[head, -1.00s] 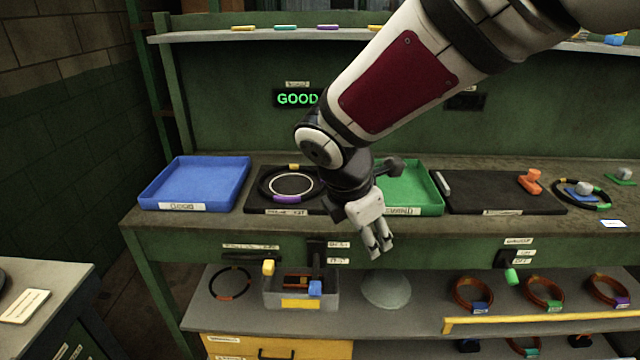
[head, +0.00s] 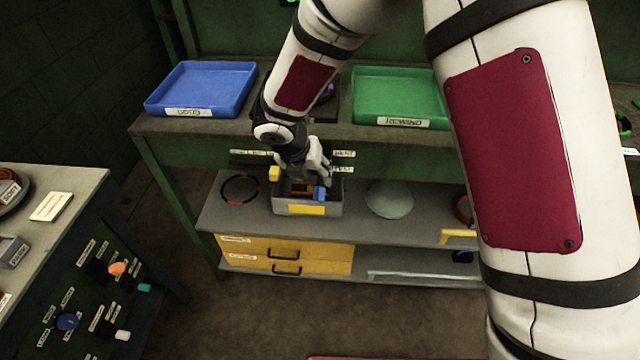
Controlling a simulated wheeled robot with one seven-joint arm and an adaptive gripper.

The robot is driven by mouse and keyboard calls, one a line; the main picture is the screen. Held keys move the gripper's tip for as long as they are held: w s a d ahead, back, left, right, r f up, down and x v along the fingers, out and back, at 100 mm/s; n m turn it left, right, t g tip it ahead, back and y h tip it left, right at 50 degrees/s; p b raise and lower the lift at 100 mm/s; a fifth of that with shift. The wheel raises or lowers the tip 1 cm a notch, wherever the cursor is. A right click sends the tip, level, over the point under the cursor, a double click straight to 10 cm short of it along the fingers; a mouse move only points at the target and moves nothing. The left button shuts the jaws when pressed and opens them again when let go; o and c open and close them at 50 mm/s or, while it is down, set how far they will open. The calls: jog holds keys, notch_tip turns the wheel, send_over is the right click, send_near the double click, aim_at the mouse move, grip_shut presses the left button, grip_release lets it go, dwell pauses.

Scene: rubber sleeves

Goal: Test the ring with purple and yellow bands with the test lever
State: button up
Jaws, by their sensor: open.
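The ring with purple and yellow bands is mostly hidden behind my arm; a purple piece of it (head: 329,90) shows at the arm's right edge, over the dark test pad (head: 346,108). My gripper (head: 321,178) is open, pointing down at the bench's front, in front of the lever's label plates (head: 343,168). The test lever itself is hidden behind my gripper and wrist, so I cannot tell its position or whether the fingers touch it. The result display is out of view.
A blue tray (head: 205,73) and a green tray (head: 398,85) stand on the bench. Below my gripper, a grey bin (head: 335,201) with coloured parts sits on the lower shelf, beside a dark ring (head: 240,203) and a pale dome (head: 389,199). A side cabinet (head: 85,190) stands at left.

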aim_at(319, 184)
jog(key=x, duration=0.7)
jog(key=shift+w+d+f, duration=0.1)
jog(key=shift+w+f, duration=0.05)
jog(key=shift+f, duration=0.1)
grip_shut()
